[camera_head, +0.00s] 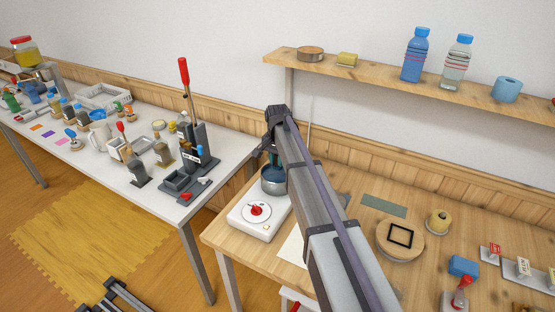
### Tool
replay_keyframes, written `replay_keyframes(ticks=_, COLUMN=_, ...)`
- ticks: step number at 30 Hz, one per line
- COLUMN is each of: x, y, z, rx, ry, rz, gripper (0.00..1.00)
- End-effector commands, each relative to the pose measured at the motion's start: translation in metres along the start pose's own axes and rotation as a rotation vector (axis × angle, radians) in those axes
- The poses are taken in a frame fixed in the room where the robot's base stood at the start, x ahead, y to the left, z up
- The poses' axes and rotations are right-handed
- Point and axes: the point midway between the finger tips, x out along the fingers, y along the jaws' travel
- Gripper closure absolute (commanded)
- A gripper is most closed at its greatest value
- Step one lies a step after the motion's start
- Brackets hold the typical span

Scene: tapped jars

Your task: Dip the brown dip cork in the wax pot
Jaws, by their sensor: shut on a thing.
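The wax pot (273,186) is a small metal pot with blue wax inside. It stands on a white hot plate (261,216) with a red knob, at the left corner of the wooden table. My gripper (268,163) points down at the pot, with its fingertips low over or at the pot's mouth. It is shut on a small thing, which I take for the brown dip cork. My own arm and fingers largely hide it. I cannot tell whether it touches the wax.
A wooden shelf (390,75) with bottles hangs above the table. A white table (160,205) on the left carries a lever press (195,150) and several jars.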

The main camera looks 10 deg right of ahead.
Motion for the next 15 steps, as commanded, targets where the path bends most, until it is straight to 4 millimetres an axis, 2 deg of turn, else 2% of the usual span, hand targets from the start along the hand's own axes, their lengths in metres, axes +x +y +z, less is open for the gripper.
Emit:
replay_keyframes(ticks=9, x=-0.002, y=0.0, z=0.0, rx=0.0, ry=0.0, rz=0.0, gripper=0.93)
replay_keyframes(ticks=15, x=-0.022, y=0.0, z=0.0, rx=0.0, ry=0.0, rz=0.0, gripper=0.93)
